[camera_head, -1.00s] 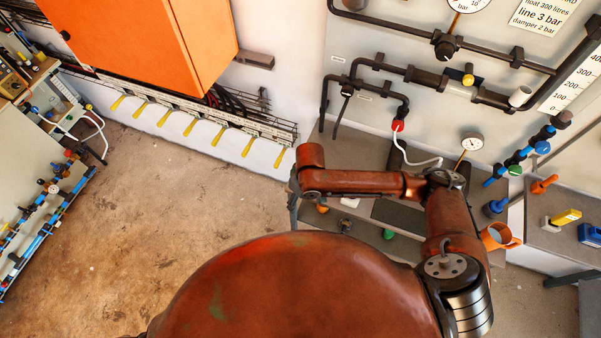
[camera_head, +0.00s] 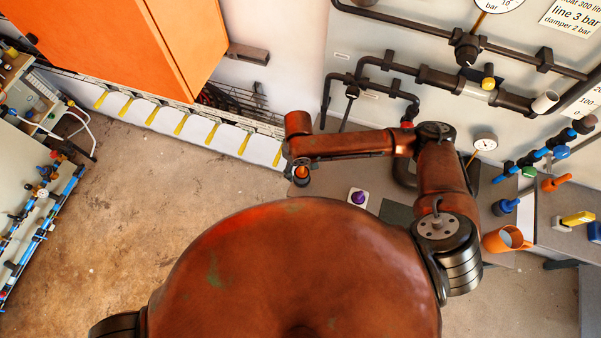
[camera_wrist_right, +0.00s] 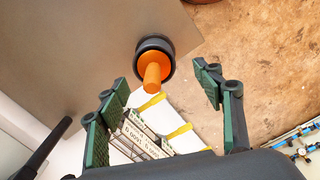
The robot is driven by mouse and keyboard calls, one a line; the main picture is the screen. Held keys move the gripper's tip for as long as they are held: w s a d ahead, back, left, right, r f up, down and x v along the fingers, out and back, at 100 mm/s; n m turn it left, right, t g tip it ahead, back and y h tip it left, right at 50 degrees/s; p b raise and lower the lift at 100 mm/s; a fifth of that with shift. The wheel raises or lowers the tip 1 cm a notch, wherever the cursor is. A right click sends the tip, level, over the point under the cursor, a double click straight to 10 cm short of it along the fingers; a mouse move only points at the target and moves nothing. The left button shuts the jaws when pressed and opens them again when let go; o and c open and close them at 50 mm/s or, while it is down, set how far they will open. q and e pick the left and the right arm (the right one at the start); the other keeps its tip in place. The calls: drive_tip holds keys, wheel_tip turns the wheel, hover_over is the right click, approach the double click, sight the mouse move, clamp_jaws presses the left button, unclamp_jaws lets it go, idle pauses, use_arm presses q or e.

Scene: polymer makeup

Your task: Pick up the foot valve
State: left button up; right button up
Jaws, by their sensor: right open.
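An orange and black part (camera_wrist_right: 155,65), which I take to be the foot valve, has an orange stem on a round black collar. In the right wrist view it stands at the grey bench's edge, its stem pointing toward my right gripper (camera_wrist_right: 163,84). The gripper is open, its green-padded fingers apart on either side of the stem, with no visible contact. In the head view the part (camera_head: 301,173) shows just below the end of my right arm, partly covered by the gripper (camera_head: 297,163). My left gripper is not in view.
A purple knob on a white base (camera_head: 358,198) stands on the bench, right of the orange part. An orange mug (camera_head: 506,240) and blue fittings (camera_head: 505,206) are farther right. Black wall pipes (camera_head: 400,68) run behind the arm. The left floor is clear.

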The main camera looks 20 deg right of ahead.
sight(302, 175)
drive_tip(key=f, duration=0.2)
drive_tip(key=d+f, duration=0.1)
drive_tip(key=shift+s+f+p, duration=0.15)
drive_tip(key=shift+s+p, duration=0.1)
drive_tip(key=shift+p, duration=0.05)
drive_tip(key=shift+f, duration=1.25)
drive_tip(key=c, duration=1.3)
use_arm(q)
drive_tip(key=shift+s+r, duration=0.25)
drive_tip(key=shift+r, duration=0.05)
use_arm(e)
drive_tip(key=shift+s, duration=0.1)
drive_tip(key=shift+c, duration=0.5)
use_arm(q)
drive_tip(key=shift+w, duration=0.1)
